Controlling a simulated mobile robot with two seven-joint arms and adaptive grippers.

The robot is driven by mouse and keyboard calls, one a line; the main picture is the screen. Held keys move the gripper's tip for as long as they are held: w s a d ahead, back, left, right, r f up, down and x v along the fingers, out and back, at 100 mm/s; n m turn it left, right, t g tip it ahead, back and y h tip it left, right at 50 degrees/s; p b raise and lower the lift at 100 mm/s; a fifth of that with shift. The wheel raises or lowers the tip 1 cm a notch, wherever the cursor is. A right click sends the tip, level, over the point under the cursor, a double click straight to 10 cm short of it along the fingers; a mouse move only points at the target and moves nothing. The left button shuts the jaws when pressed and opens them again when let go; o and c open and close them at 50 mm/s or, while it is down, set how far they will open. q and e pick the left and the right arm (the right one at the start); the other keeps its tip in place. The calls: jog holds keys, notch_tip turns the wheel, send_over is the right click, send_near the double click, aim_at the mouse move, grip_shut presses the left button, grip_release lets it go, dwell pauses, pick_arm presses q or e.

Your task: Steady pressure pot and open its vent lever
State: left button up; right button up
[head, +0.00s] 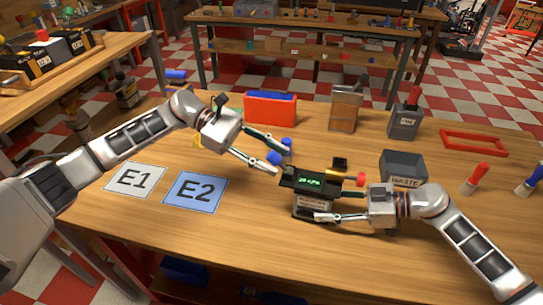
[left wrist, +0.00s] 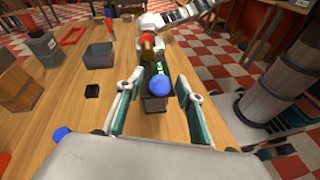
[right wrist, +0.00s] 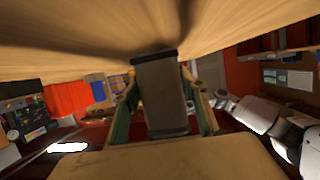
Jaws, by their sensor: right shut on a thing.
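The pressure pot is a dark box (head: 312,193) with a lit green display, standing on the wooden table. It also shows between the fingers in the right wrist view (right wrist: 163,95). My right gripper (head: 318,210) is shut on its body from the right. A blue ball-shaped knob (left wrist: 161,85) appears in front of the pot in the left wrist view, between the open fingers of my left gripper (left wrist: 155,90).
A grey waste bin (head: 404,168) and a small black block (head: 340,164) are behind the pot. A red-and-blue box (head: 270,108), a wooden block (head: 345,110) and a red frame (head: 474,142) stand further back.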

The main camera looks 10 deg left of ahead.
pick_arm(q)
jog(key=shift+a, duration=0.15)
jog(key=v, duration=1.2)
dwell(0.4)
pick_arm(e)
jog(key=o, duration=1.1)
